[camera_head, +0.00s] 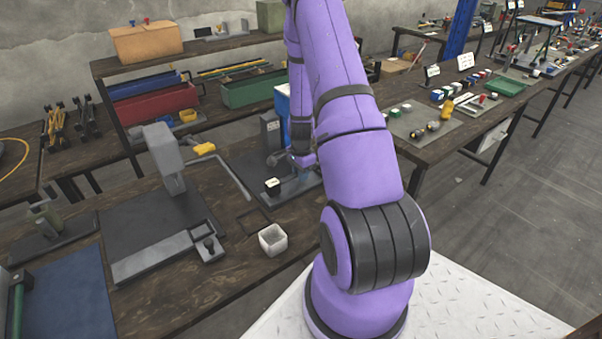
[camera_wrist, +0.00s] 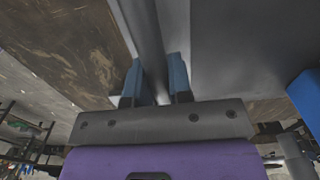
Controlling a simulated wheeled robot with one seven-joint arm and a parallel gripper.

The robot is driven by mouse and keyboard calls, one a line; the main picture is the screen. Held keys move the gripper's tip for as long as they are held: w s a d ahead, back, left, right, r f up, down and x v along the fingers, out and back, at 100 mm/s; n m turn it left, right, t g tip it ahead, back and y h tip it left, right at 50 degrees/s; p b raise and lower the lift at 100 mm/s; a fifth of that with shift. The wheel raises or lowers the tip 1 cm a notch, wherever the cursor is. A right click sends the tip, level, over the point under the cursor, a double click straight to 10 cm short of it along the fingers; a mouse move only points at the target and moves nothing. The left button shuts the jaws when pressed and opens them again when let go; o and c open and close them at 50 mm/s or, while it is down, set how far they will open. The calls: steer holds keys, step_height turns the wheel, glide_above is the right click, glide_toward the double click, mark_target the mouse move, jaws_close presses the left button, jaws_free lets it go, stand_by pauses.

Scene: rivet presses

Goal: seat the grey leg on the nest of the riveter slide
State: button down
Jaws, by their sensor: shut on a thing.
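My gripper (camera_wrist: 158,75) is shut on a long grey bar, the grey leg (camera_wrist: 147,35), between its two blue fingers in the wrist view. The leg runs away from the fingers past the top of that picture. In the head view my arm hides most of the gripper and the leg. A grey press (camera_head: 166,155) stands on a dark plate at the left of the bench. A long grey slide (camera_head: 152,262) lies at the plate's front, with a small block and dark knob (camera_head: 208,245) at its right end. I cannot tell which part is the nest.
A dark plate with another fixture (camera_head: 270,130) stands beside my gripper. A white open cup (camera_head: 272,239) is near the bench's front edge. A yellow object (camera_head: 204,149) lies behind the press. A blue mat (camera_head: 62,296) covers the front left. Bins line the back shelf.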

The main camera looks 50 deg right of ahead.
steer(key=shift+f, duration=0.55)
steer(key=c, duration=1)
jaws_free()
steer(key=shift+o, duration=0.2)
steer(key=shift+r, duration=0.1)
step_height(320, 180, up, 11)
steer(key=shift+f, duration=0.15)
